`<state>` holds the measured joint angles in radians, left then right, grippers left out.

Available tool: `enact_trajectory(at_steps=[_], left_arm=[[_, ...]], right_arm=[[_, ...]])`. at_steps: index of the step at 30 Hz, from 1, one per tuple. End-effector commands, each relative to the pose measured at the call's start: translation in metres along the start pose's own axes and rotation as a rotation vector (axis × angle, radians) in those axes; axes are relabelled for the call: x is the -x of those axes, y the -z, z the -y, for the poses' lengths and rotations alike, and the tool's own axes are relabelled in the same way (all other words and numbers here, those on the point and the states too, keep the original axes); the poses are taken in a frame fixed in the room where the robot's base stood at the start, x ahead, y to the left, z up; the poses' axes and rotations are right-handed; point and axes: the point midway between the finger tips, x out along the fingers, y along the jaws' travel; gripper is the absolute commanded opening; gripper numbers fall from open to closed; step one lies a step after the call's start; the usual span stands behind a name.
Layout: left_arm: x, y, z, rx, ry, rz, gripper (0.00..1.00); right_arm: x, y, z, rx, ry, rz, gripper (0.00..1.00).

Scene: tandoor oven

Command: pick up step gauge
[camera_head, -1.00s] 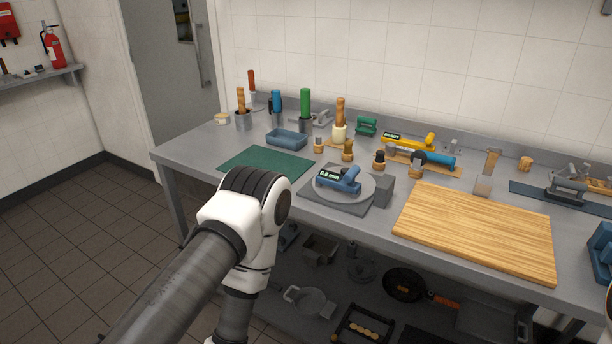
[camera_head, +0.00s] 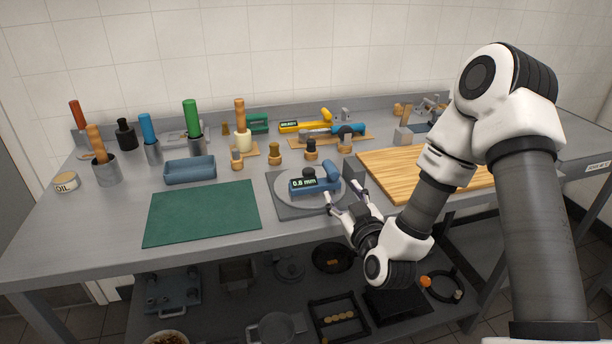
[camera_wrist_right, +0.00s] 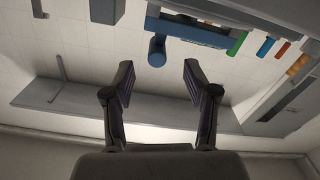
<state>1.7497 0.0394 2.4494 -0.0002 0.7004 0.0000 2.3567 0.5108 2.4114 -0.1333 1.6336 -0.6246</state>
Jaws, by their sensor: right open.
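A blue gauge (camera_head: 315,181) with a dark display reading about 0.6 mm lies on a round grey plate (camera_head: 283,192); it looks like the step gauge. My right gripper (camera_head: 344,200) is open and empty, at the right front edge of the plate, with its fingers pointing toward the gauge's right end. In the right wrist view, the gauge's rounded blue end (camera_wrist_right: 157,51) shows ahead, roughly between the two spread fingers (camera_wrist_right: 158,78), apart from both. My left gripper is out of view.
A grey block (camera_head: 355,184) stands close to the right finger. A wooden board (camera_head: 390,165) lies to the right, partly behind my arm. A green mat (camera_head: 201,212) and blue tray (camera_head: 190,170) are to the left. Small wooden-handled tools (camera_head: 274,154) stand behind the plate.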

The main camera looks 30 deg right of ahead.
Motion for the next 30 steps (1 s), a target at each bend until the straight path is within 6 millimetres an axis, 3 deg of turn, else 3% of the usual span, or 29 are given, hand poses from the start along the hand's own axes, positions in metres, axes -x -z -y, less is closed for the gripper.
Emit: enact_trajectory(at_steps=[13, 21, 26, 30], left_arm=[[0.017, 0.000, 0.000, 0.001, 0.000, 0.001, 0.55], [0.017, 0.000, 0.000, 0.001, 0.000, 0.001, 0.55], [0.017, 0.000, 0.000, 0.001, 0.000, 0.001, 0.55], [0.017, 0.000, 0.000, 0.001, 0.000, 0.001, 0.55]], right_arm=[[-0.068, 0.010, -0.001, 0.005, -0.008, -0.012, 0.55], [-0.074, 0.008, 0.000, 0.002, -0.007, -0.009, 0.55], [-0.074, 0.008, 0.000, 0.002, -0.007, -0.008, 0.00], [-0.074, 0.008, 0.000, 0.002, -0.007, -0.009, 0.00]])
